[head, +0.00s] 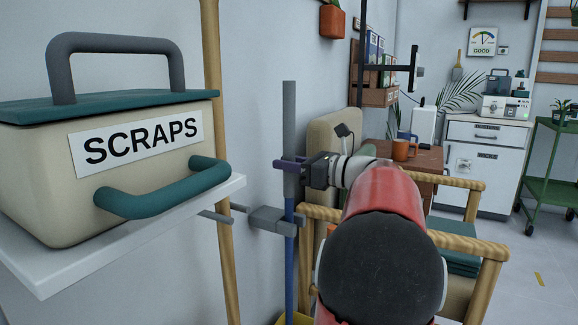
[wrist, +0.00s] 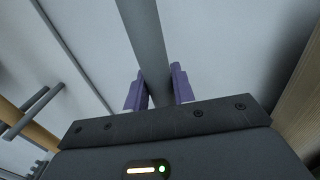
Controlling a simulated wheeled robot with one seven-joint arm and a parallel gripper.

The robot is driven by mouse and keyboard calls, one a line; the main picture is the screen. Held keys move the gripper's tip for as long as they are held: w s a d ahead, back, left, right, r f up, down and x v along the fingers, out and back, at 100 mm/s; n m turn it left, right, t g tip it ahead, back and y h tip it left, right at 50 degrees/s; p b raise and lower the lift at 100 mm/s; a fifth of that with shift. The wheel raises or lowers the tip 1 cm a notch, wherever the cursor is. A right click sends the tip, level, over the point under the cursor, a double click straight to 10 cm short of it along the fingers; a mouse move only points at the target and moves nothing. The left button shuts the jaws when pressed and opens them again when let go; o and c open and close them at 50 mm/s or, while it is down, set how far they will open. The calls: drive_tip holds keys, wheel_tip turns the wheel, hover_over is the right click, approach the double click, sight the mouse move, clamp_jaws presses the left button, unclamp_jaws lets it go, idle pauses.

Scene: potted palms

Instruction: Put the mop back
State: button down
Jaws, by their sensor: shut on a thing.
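The mop's upright handle (head: 289,115) is grey above and blue below. Its lower end runs out of the head view, so the mop head is hidden. My gripper (head: 290,166) is shut on the handle, with purple fingers on either side. In the wrist view the gripper (wrist: 158,90) has the grey handle (wrist: 147,40) between its fingers. A grey wall holder (head: 268,220) is just below the gripper, right at the blue part of the handle. I cannot tell whether the handle is seated in it.
A wooden pole (head: 221,160) stands left of the mop, near grey prongs (wrist: 35,110). A cream SCRAPS bin (head: 60,185) sits on a white shelf (head: 140,240) at left. A wooden-armed chair (head: 490,270) is close on the right. Open floor (head: 510,260) lies at far right.

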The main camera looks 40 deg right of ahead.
drive_tip(key=shift+f, duration=0.1)
drive_tip(key=c, duration=1.2)
unclamp_jaws()
drive_tip(key=shift+o, duration=0.2)
drive_tip(key=shift+r, duration=0.2)
drive_tip(key=p+v, duration=0.1)
drive_tip(key=v, duration=1.1)
drive_tip(key=shift+f, duration=0.1)
